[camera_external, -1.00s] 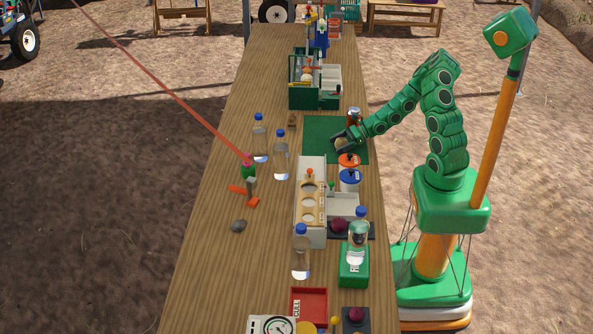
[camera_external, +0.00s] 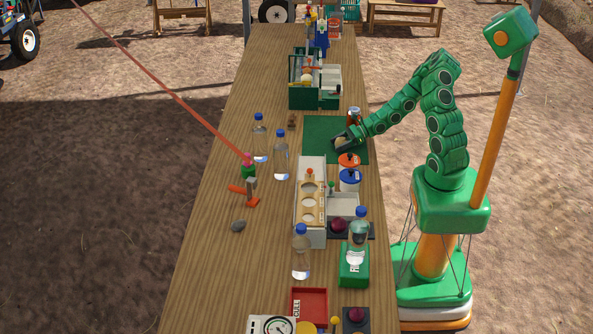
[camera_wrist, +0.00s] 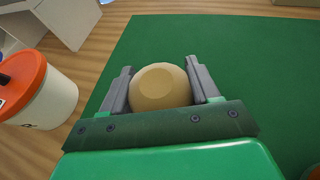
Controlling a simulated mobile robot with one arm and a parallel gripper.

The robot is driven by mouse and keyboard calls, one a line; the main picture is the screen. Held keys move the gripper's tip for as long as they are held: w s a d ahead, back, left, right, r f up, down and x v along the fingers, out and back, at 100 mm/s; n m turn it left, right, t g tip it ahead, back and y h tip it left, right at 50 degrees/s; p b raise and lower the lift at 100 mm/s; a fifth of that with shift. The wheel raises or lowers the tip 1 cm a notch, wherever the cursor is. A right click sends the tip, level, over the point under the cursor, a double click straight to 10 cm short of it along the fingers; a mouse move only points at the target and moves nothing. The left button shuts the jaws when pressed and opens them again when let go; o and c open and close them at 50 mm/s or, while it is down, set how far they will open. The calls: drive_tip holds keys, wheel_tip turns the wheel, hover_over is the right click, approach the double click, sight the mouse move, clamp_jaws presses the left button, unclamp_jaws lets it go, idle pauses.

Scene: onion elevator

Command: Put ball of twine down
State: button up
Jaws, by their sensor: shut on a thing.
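The ball of twine is a tan, round thing (camera_wrist: 160,87) between the two grey fingers of my gripper (camera_wrist: 162,82) in the wrist view. The fingers are shut on it, one on each side. In the external view my gripper (camera_external: 345,141) is low over the green mat (camera_external: 320,126), with the ball (camera_external: 340,142) small and partly hidden at its fingers. The mat also fills much of the wrist view (camera_wrist: 240,60). I cannot tell whether the ball touches the mat.
Jars with an orange lid (camera_external: 349,160) and a blue lid (camera_external: 348,176) stand close by at the mat's near edge. A red-topped jar (camera_external: 354,117) stands near the mat's right edge. Bottles (camera_external: 281,157) stand to the left. The mat's left part is clear.

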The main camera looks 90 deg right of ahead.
sight(339, 139)
drive_tip(key=shift+r, duration=4.85)
drive_tip(key=shift+r, duration=0.1)
